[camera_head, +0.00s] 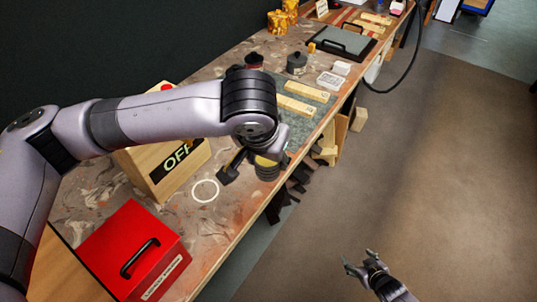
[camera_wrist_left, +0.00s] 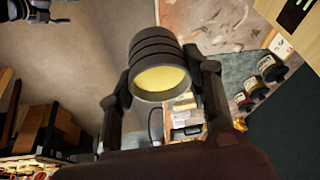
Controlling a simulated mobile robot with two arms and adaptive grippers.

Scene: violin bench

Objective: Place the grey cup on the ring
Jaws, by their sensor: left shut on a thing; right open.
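The grey cup (camera_head: 266,174), ribbed outside and yellow inside, is held by my left gripper (camera_head: 248,172) near the bench's front edge, to the right of the ring. The left wrist view shows the cup (camera_wrist_left: 157,50) between two dark fingers, its yellow opening facing the camera. The white ring (camera_head: 205,190) lies flat and empty on the bench, in front of the wooden OFF box. The cup appears apart from the ring; its height above the bench is hard to tell. My right gripper (camera_head: 364,268) is open and empty, out over the floor.
A wooden OFF box (camera_head: 163,170) stands behind the ring, and a red box with a black handle (camera_head: 120,245) stands at the lower left. Wooden blocks (camera_head: 300,105) and a dark grey lidded pot (camera_head: 297,63) are farther along the bench. Bare bench surrounds the ring.

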